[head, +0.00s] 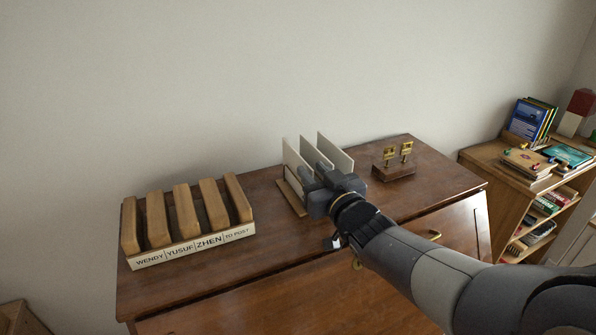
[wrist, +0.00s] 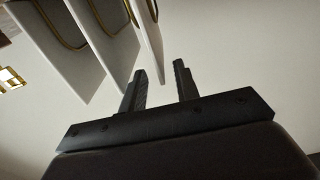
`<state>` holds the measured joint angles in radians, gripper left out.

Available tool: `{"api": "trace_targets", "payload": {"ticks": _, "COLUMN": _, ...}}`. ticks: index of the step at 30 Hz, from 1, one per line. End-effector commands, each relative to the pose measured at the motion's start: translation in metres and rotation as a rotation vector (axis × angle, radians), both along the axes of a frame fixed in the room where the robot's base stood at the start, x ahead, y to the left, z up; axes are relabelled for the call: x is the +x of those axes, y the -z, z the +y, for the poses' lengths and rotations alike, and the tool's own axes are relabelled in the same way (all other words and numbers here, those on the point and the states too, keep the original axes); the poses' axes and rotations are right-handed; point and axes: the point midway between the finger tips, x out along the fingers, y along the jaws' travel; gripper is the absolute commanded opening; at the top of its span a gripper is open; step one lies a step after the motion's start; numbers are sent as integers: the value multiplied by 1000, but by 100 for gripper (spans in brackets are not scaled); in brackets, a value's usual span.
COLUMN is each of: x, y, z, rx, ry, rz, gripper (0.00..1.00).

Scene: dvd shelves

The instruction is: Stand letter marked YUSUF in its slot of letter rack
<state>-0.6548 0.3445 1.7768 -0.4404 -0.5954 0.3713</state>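The letter rack (head: 190,248) stands at the left of the cabinet top, its wooden dividers upright and its front strip reading WENDY, YUSUF, ZHEN and TO POST. Its slots look empty. Three pale letters (head: 335,153) stand upright in a wooden holder (head: 291,197) right of the rack. No name is readable on them, so I cannot tell which is YUSUF. My gripper (head: 315,176) is at the front of these letters, partly hiding them. In the wrist view its fingers (wrist: 160,72) are apart; the edge of the nearest letter (wrist: 150,45) appears between or just beyond them, not clamped.
A small wooden block with brass fittings (head: 394,170) stands right of the letters. The cabinet top (head: 262,232) is clear between rack and holder. A bookshelf (head: 485,165) with books stands at the far right. The wall is close behind.

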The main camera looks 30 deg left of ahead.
Motion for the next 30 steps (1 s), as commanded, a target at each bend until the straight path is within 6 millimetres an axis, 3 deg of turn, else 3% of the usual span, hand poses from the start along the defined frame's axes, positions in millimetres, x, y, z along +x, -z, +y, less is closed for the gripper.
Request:
{"api": "trace_targets", "payload": {"ticks": 15, "x": 29, "y": 1, "z": 39, "rx": 1, "ry": 0, "rz": 1, "gripper": 30}}
{"api": "trace_targets", "payload": {"ticks": 25, "x": 32, "y": 2, "z": 43, "rx": 1, "ry": 0, "rz": -1, "gripper": 30}}
{"api": "trace_targets", "payload": {"ticks": 30, "x": 32, "y": 2, "z": 43, "rx": 1, "ry": 0, "rz": -1, "gripper": 17}}
